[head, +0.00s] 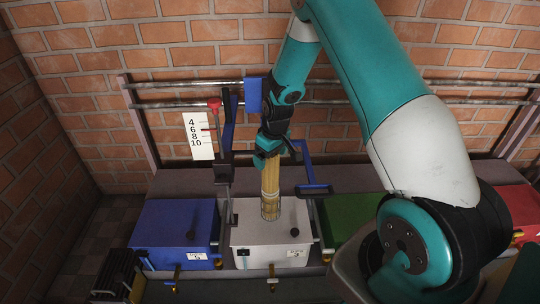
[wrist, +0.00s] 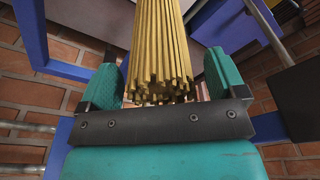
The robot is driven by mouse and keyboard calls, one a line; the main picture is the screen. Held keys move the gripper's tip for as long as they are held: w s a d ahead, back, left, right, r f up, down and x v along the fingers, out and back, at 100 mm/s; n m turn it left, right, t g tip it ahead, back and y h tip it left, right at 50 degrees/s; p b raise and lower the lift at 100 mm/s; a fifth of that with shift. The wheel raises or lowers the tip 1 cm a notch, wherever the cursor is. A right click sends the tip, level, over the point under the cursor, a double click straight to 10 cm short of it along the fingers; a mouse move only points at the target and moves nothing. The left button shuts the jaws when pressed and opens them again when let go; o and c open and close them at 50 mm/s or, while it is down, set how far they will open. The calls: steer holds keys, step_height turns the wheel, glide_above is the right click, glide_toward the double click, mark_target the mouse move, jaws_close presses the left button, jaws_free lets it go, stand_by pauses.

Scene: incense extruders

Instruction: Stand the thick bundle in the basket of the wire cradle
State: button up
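The thick bundle (head: 270,180) of yellow-tan sticks stands upright over the white box in the head view. In the wrist view the bundle (wrist: 162,45) runs between my fingers, its uneven stick ends close to my palm. My gripper (head: 268,157) is at the bundle's top end. In the wrist view the teal fingers of my gripper (wrist: 165,75) stand on either side of the bundle, with a visible gap at the right one. A greyish band shows around the bundle's lower end; it is too small to tell whether it is the cradle's wire basket.
A white box (head: 250,247) lies below the bundle, between a blue box (head: 170,232) and a green box (head: 347,215). A blue-and-black lever handle (head: 314,189) is close right of the bundle. A scale card (head: 198,137) and red-topped post (head: 214,104) stand left.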

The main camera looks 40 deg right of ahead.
step_height(320, 180, up, 17)
steer(key=s+p, duration=0.2)
steer(key=p, duration=0.1)
steer(key=shift+s+d+r, duration=0.15)
steer(key=shift+s+d, duration=0.1)
steer(key=shift+s, duration=0.05)
stand_by(0.4)
steer(key=s+a+r+n+y, duration=0.1)
steer(key=s+a+r, duration=0.35)
steer(key=a, duration=0.35)
steer(key=s+a+r+n+y, duration=0.1)
steer(key=s+a+r, duration=0.4)
steer(key=a, duration=0.4)
steer(key=s+a+r+n+g+y, duration=0.1)
steer(key=s+a, duration=0.2)
steer(key=s, duration=0.3)
steer(key=s+a+r+n+p, duration=0.1)
steer(key=s+a+r, duration=0.1)
steer(key=s, duration=0.3)
steer(key=s+a+r+n+g+y, duration=0.1)
steer(key=s+a, duration=0.2)
steer(key=s, duration=0.3)
step_height(320, 180, up, 16)
steer(key=p, duration=1.6)
steer(key=shift+w+d, duration=0.15)
steer(key=shift+w, duration=0.25)
